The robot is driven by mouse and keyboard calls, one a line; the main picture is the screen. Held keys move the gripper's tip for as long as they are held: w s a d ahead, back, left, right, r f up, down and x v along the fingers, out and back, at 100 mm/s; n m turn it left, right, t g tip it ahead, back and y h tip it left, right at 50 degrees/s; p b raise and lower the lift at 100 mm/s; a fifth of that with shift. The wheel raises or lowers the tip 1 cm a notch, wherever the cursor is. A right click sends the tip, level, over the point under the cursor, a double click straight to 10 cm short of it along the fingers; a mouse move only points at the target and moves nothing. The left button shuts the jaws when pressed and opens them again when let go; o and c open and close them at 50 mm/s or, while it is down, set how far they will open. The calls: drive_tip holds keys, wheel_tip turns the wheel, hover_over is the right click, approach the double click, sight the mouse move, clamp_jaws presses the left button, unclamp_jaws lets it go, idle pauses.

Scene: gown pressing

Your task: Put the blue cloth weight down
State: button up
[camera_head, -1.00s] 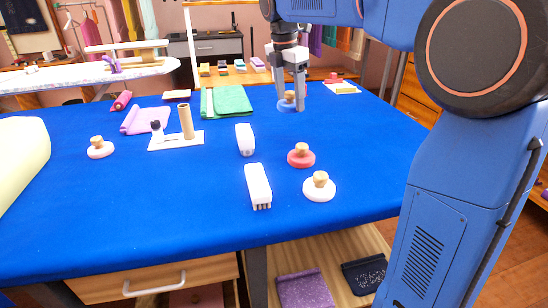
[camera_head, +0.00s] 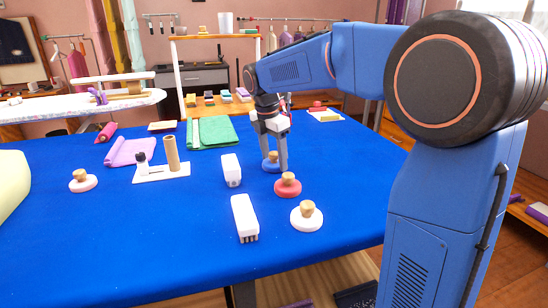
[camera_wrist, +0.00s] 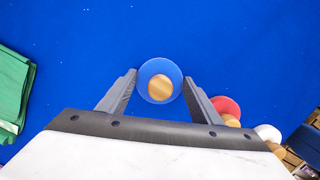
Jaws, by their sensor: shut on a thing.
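The blue cloth weight (camera_head: 269,166), a blue disc with a wooden knob, is between the fingers of my gripper (camera_head: 275,160) over the right part of the blue table. In the wrist view the blue cloth weight (camera_wrist: 148,70) sits between the two fingertips of my gripper (camera_wrist: 160,84), knob towards the camera. My gripper is shut on it. The weight looks level and is at or close above the cloth; I cannot tell whether it touches.
A red weight (camera_head: 288,190) stands just in front and right, with a white weight (camera_head: 306,222) nearer. A folded green cloth (camera_head: 218,133) lies behind left. Bare blue tabletop (camera_head: 345,165) shows to the right.

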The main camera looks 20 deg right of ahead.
sight(270, 164)
drive_tip(key=o, duration=1.5)
drive_tip(key=shift+c, duration=0.2)
wheel_tip(270, 164, up, 12)
drive_tip(key=a, duration=0.1)
drive_tip(key=shift+s+a, duration=0.3)
drive_tip(key=shift+s, duration=0.05)
